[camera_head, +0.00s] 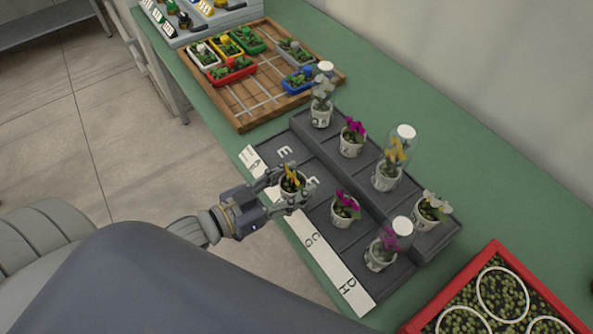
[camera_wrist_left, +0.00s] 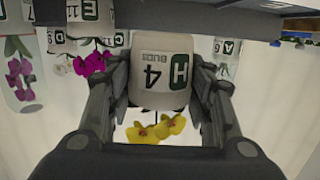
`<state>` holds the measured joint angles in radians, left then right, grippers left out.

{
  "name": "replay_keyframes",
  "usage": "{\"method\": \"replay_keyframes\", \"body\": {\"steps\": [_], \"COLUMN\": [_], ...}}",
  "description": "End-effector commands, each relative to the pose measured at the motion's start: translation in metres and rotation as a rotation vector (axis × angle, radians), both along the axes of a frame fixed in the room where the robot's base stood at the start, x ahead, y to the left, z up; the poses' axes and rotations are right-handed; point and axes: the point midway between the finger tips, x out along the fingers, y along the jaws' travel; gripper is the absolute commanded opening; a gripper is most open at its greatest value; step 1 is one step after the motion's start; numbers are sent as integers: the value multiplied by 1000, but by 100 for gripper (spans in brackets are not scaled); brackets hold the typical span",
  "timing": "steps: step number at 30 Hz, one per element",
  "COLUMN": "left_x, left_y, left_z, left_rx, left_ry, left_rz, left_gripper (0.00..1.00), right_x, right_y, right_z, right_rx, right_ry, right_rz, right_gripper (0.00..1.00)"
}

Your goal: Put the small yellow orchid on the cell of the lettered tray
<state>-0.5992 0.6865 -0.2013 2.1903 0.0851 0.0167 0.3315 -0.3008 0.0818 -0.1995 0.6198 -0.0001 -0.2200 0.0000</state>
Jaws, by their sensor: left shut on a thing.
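The small yellow orchid (camera_head: 292,181) is upright in a white pot. My left gripper (camera_head: 294,188) is shut around this pot, a finger on each side. The left wrist view, upside down, shows the pot (camera_wrist_left: 160,75) marked "H" and "4" between the fingers, with yellow flowers (camera_wrist_left: 157,130). The grey lettered tray (camera_head: 315,215) has a lower step with letters along its front and a raised back step. The pot is over the lower step, between "E" and the purple orchid (camera_head: 345,208). I cannot tell whether it touches the tray. My right gripper is not in view.
Several potted orchids stand on the tray, some under clear covers, including a covered yellow one (camera_head: 388,175) behind. A wooden grid tray (camera_head: 245,108) with coloured planters lies farther back. A red-rimmed seedling tray (camera_head: 433,303) is at lower right.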

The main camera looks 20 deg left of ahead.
Motion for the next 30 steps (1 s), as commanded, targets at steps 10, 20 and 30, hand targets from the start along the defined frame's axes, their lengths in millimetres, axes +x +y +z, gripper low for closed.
{"method": "replay_keyframes", "body": {"steps": [10,20,30], "left_x": [-58,-65,-1], "left_y": [-51,-60,-39], "left_z": [-3,5,1], "left_rx": [-17,1,3], "left_ry": [4,-4,-6], "left_rz": [62,104,103], "left_gripper": [20,20,20], "right_x": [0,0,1], "right_y": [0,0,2], "right_z": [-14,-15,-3], "right_rx": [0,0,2], "right_ry": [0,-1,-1], "right_rz": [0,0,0], "right_gripper": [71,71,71]}}
